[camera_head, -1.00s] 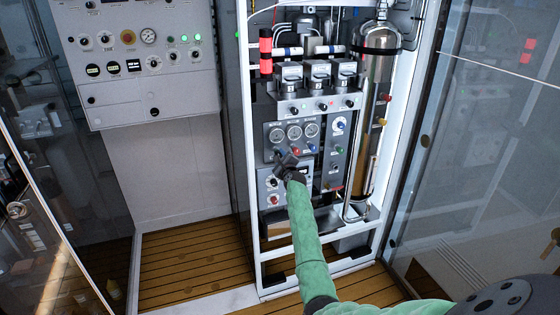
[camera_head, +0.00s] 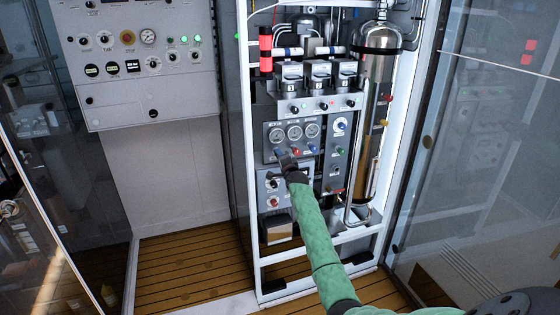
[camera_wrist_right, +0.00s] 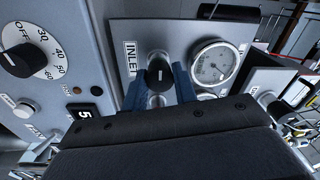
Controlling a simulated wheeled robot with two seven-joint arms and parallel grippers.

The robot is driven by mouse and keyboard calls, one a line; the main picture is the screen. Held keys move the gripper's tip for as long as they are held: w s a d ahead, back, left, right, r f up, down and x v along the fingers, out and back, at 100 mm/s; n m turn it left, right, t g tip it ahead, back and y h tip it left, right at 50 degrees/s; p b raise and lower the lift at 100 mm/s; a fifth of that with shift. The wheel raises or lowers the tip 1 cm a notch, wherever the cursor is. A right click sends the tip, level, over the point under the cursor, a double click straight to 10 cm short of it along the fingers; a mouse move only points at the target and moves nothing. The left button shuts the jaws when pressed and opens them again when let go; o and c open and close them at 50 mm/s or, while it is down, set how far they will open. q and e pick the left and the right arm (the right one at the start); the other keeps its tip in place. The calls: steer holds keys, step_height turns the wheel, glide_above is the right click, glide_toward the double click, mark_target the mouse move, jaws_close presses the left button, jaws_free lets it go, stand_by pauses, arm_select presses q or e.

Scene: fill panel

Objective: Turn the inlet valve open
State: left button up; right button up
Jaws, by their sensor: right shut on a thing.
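The inlet valve has a black knob (camera_wrist_right: 160,72) with a white pointer line, on a grey panel beside a label reading INLET (camera_wrist_right: 131,60). My right gripper (camera_wrist_right: 159,86) is shut on this knob, with one blue finger on each side of it. The pointer line stands roughly upright in the wrist view. In the head view my right gripper (camera_head: 287,160) is at the fill panel (camera_head: 272,131), just below the row of gauges, and hides the knob there. My left gripper is in no view.
A round gauge (camera_wrist_right: 213,64) sits right of the knob, and a black timer dial (camera_wrist_right: 20,60) is at the left. A tall steel cylinder (camera_head: 372,110) stands right of the panel. A white frame post (camera_head: 250,190) edges the cabinet. A grey control box (camera_head: 135,60) is at the left.

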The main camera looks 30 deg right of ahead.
arm_select(q)
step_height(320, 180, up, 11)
steer(key=b, duration=0.2)
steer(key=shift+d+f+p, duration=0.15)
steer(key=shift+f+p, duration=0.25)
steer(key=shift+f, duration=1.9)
arm_select(e)
steer(key=shift+f+n+g+y, duration=0.1)
steer(key=shift+n+g+y, duration=0.15)
steer(key=shift+n, duration=7.45)
steer(key=shift+f+n+g+y, duration=0.15)
steer(key=shift+n+g, duration=0.1)
steer(key=shift+n, duration=7.45)
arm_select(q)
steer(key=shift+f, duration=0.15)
arm_select(e)
steer(key=shift+r, duration=0.1)
steer(key=o, duration=1)
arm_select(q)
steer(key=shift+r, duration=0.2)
